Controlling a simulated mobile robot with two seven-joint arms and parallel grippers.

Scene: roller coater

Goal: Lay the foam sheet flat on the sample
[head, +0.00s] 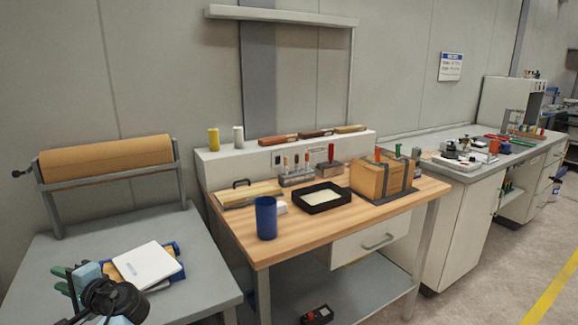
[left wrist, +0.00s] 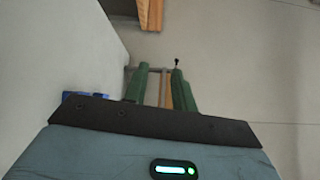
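A flat white rectangular piece (head: 147,265) with a small mark lies on a blue item (head: 174,272) on the grey table at left; I cannot tell whether it is the foam sheet. A black tray (head: 325,208) on the wooden bench has a pale cream surface inside; I cannot tell whether that is the sample. My left gripper (head: 63,281) is left of the white piece, its green fingers apart and empty. The fingers also show apart in the left wrist view (left wrist: 160,88). My right gripper is not in view.
A brown paper roll (head: 105,157) on a stand is at the back of the grey table (head: 205,250). The wooden bench (head: 300,240) holds a blue cup (head: 266,218), a clamp board (head: 248,195) and a strapped carton (head: 380,180). The grey table's right part is clear.

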